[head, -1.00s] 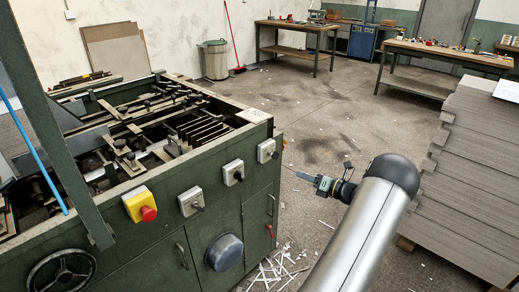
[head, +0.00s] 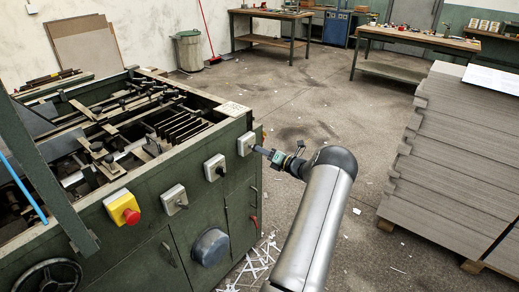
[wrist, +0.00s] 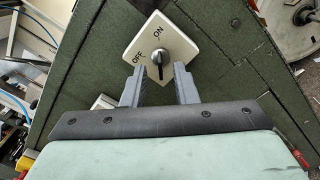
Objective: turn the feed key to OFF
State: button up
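The feed key (wrist: 159,58) is a dark knob on a pale square plate (wrist: 178,46) marked ON and OFF, on the green feeder's side. In the wrist view the knob lies upright in the picture, in line with ON; OFF is to its left. My gripper (wrist: 159,70) is open, one grey finger on each side of the knob's lower end, with gaps on both sides. I cannot tell whether the fingertips reach past the knob. In the head view my gripper (head: 258,150) is close in front of the rightmost plate (head: 246,143), and the knob is hidden.
Two similar switches (head: 215,167) (head: 174,199) and a red stop button on a yellow box (head: 123,208) sit further left on the feeder (head: 150,235). A stack of grey boards (head: 455,165) stands at the right. Open floor (head: 330,110) lies beyond.

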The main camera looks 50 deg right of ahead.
aim_at(254, 147)
jog(key=shift+w, duration=1.05)
grip_shut()
